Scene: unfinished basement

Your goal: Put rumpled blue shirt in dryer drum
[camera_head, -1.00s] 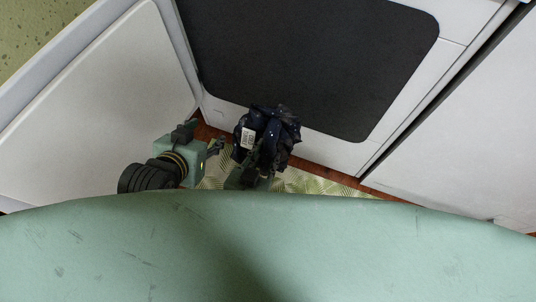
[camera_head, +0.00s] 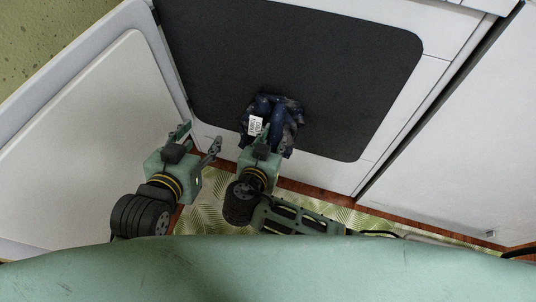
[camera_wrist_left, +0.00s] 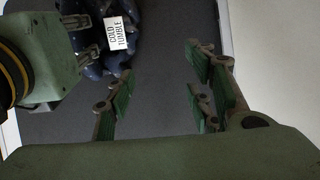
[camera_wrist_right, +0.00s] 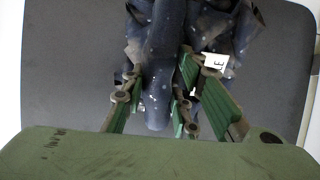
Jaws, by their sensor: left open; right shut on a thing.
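The rumpled blue shirt (camera_head: 278,122) is dark blue with pale specks and a white tag. In the head view it shows in front of the dryer's dark opening (camera_head: 320,60). My right gripper (camera_head: 263,142) is shut on the shirt; in the right wrist view a fold of the shirt (camera_wrist_right: 162,60) lies between its fingers. My left gripper (camera_head: 198,142) is open and empty, left of the shirt. In the left wrist view the shirt (camera_wrist_left: 92,40) shows at upper left, with its tag reading "COLD TUMBLE", apart from the open left fingers (camera_wrist_left: 165,100).
The open white dryer door (camera_head: 90,130) stands at the left, close to my left gripper. A white appliance panel (camera_head: 460,150) is at the right. A leaf-patterned mat (camera_head: 208,208) lies on the reddish floor below.

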